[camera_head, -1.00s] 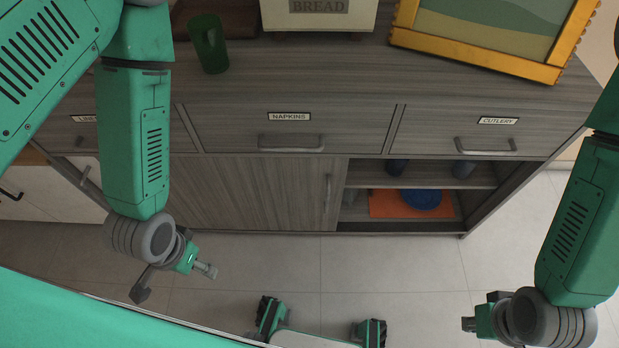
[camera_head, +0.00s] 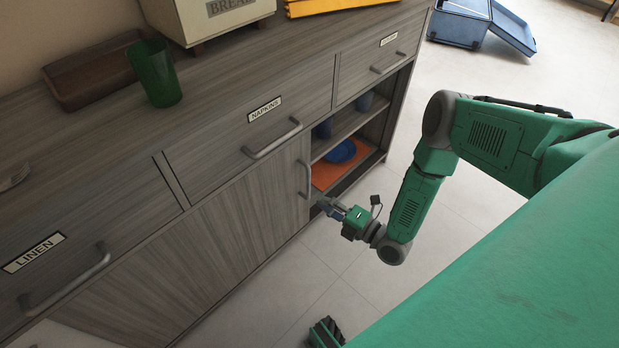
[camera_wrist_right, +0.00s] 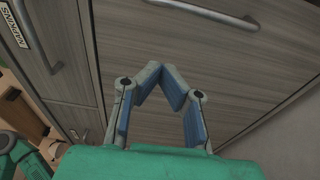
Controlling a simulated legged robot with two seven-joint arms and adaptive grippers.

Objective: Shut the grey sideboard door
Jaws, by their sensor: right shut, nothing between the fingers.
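The grey wood-grain sideboard door (camera_head: 222,232) stands under the napkins drawer and has an upright bar handle (camera_head: 305,181) near its right edge. Right of it the compartment is open. My right gripper (camera_head: 319,205) is at the door's right edge, just below the handle, with its jaws shut and empty. In the right wrist view the blue-padded fingers (camera_wrist_right: 161,72) point at the door panel (camera_wrist_right: 240,72), and the door handle (camera_wrist_right: 217,13) is above them. I cannot tell if they touch the door. My left gripper is out of view.
The open compartment holds an orange item (camera_head: 326,175) and a blue dish (camera_head: 341,151). The linen drawer handle (camera_head: 68,279) and napkins drawer handle (camera_head: 272,140) stick out. A blue crate (camera_head: 458,24) is on the floor at the back right. The tiled floor is otherwise largely clear.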

